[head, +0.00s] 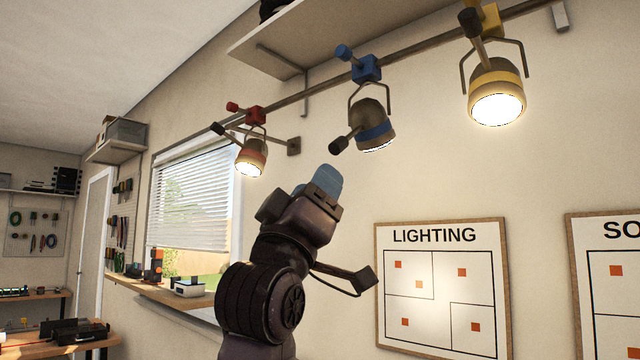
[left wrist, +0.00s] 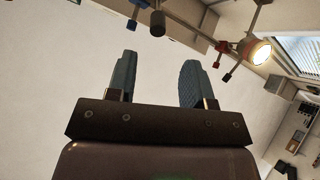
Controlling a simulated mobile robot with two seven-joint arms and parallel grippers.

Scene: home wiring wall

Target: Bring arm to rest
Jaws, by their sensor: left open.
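My left gripper (head: 328,180) is raised in front of the wall, below the rail of lamps, with its blue fingers pointing up. In the left wrist view its two fingers (left wrist: 155,80) stand apart with nothing between them. It is open and touches no lamp that I can see. The red-banded lamp (head: 252,157) to its left is lit. The yellow-banded lamp (head: 496,92) at the upper right is lit. My right gripper does not show.
The lamp rail (head: 320,84) runs under a shelf (head: 335,40). A LIGHTING board (head: 441,285) hangs right of my arm, with another board (head: 610,285) at the right edge. A window (head: 195,200) with a sill is at the left. Workbenches (head: 60,345) stand farther left.

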